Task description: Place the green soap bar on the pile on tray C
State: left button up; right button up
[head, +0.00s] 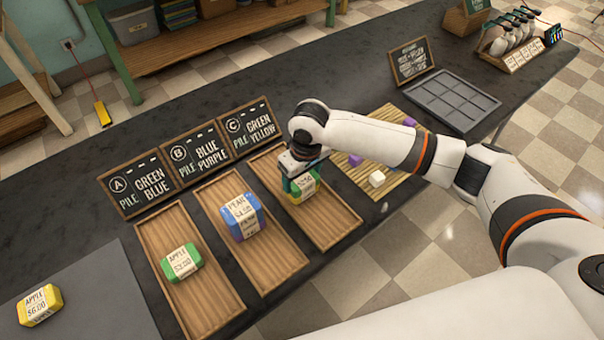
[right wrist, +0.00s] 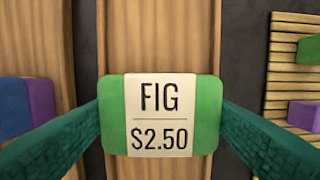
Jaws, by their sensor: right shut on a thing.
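My right gripper (head: 303,182) is over tray C (head: 330,222), its teal fingers shut on the sides of the green soap bar (head: 314,181). In the right wrist view the green soap bar (right wrist: 160,115) has a white label reading FIG $2.50 and sits level between the fingertips. The sign for pile C (head: 250,128) reads green, yellow. My left gripper is not in view.
Tray B (head: 274,258) holds a blue bar on a purple bar (head: 240,215). Tray A (head: 208,300) holds a green bar (head: 181,262). A yellow bar (head: 40,305) lies on the grey mat at left. A slatted mat (head: 385,170) with soap pieces is right of tray C.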

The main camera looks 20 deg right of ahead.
aim_at(306, 182)
jog(key=o, duration=1)
jog(key=r, duration=0.4)
jog(key=s+r, duration=0.1)
jog(key=r, duration=0.7)
jog(key=shift+s+d+r, duration=0.1)
jog(key=shift+s+d, duration=0.1)
